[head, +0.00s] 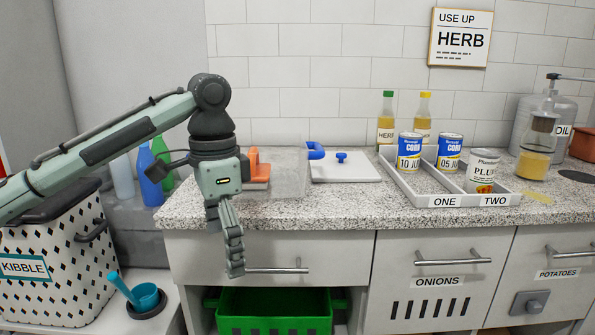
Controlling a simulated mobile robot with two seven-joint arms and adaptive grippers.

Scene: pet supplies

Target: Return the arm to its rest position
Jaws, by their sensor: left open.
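My left arm (110,138) comes in from the left edge, rises to a dark joint and bends down. My left gripper (233,262) hangs from it, pointing down in front of the counter's front edge. Its fingers are seen nearly edge-on, overlapping each other, open with nothing visible between them. The fingertips appear beside the left end of a drawer handle (277,270); I cannot tell the gap in depth. My right gripper is not in view.
The granite counter (340,200) holds a two-part tray (430,197) with several cans, bottles, an orange-handled item (258,165) and a white board (345,172). A kibble bin (50,265) stands left; a green crate (275,312) sits below the drawer.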

